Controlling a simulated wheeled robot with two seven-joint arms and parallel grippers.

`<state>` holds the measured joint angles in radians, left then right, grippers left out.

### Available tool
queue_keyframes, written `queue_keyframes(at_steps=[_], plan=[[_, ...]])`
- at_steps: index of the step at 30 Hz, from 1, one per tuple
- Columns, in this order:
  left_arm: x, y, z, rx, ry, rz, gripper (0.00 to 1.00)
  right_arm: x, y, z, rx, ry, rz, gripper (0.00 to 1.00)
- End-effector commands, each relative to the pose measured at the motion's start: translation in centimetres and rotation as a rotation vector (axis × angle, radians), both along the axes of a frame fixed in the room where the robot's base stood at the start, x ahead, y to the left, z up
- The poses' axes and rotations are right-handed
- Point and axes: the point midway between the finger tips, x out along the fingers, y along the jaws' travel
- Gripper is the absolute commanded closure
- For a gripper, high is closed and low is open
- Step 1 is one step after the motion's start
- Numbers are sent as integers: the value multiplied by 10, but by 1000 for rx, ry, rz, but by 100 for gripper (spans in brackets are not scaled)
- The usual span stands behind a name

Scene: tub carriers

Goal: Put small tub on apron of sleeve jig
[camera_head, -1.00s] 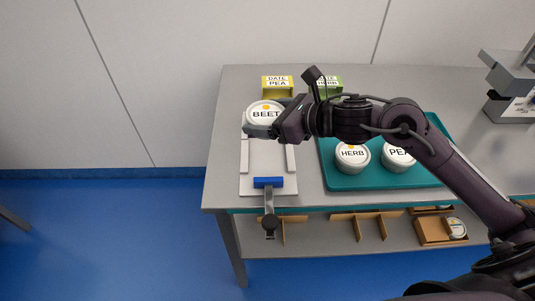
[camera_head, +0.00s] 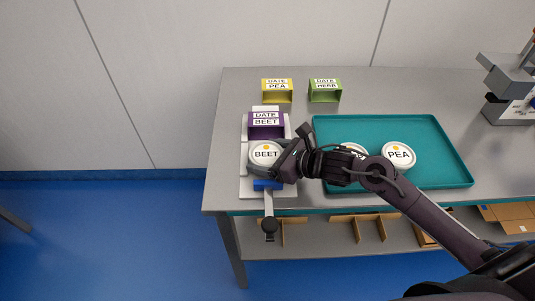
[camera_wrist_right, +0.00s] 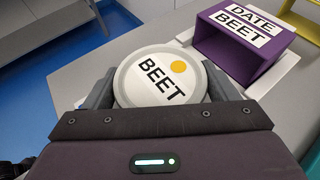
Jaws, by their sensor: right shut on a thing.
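The small tub (camera_head: 264,153) is white with a lid marked BEET and a yellow dot. My right gripper (camera_head: 270,160) is shut around it, with a finger on either side in the right wrist view (camera_wrist_right: 160,88). The tub is over the front part of the pale sleeve jig (camera_head: 246,183), before the purple DATE BEET sleeve (camera_head: 266,126), its lid upright. I cannot tell whether its base touches the apron. A blue block (camera_head: 265,185) and a lever (camera_head: 269,212) are at the jig's front. My left gripper is not in view.
A teal tray (camera_head: 455,165) to the right holds a PEA tub (camera_head: 399,155) and another tub partly hidden by my arm. Yellow (camera_head: 277,91) and green (camera_head: 325,91) sleeves stand at the back. A grey machine (camera_head: 510,85) is at the far right.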

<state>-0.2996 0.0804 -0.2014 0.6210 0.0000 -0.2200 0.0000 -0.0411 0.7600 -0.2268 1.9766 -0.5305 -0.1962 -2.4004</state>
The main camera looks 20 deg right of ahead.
Motion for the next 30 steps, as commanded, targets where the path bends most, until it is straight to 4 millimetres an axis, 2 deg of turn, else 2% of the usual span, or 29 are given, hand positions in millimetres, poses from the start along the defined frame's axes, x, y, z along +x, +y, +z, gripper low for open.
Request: queue_keyframes(at_steps=[6, 7, 11, 18, 22, 25, 30], plan=[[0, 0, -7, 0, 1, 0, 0, 0, 0, -4, 1, -2, 0, 48], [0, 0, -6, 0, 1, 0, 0, 0, 0, -3, 0, 0, 0, 17], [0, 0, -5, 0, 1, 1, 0, 0, 0, -3, 0, 0, 0, 0], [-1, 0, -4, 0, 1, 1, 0, 0, 0, -3, 1, 2, 1, 0], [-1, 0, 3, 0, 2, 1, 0, -1, 1, 3, 1, 2, 1, 0], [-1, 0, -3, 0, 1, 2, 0, -11, -10, 2, -5, 3, 1, 0], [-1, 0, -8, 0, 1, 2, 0, -33, -28, 14, -5, 5, 0, 0]])
